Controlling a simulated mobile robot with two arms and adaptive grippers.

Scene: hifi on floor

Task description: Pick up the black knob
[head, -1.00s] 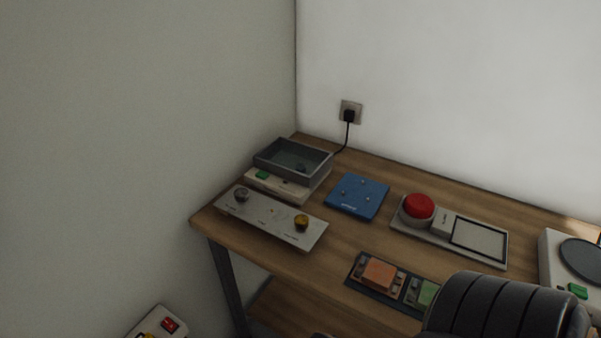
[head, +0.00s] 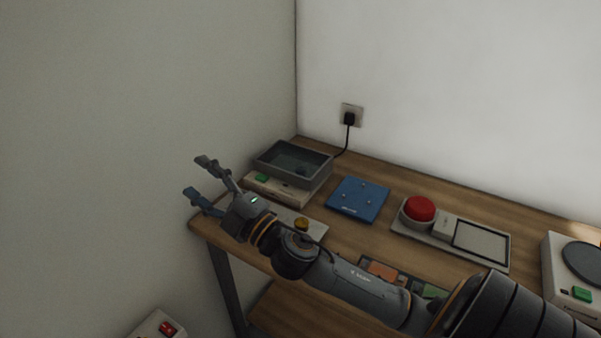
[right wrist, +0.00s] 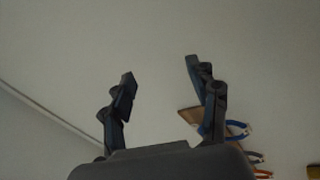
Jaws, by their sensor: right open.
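A small dark round thing (head: 301,171), which may be the black knob, lies in the grey bin (head: 265,168) at the back left of the table; its detail is too small to be sure. A pale panel (head: 312,232) carries a yellow knob (head: 301,223). The panel's left part, with a darker knob seen earlier, is hidden behind my right gripper (head: 197,176). That gripper is open and empty, left of the bin and against the wall in the picture. The right wrist view shows its open fingers (right wrist: 160,70) with nothing between them. My left gripper is not in view.
A blue plate (head: 358,200) lies right of the bin. A red button (head: 420,208) stands beside a framed pad (head: 481,240). Orange and green blocks are partly behind my arm. In the right wrist view, blue-handled tools (right wrist: 237,131) show at the right.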

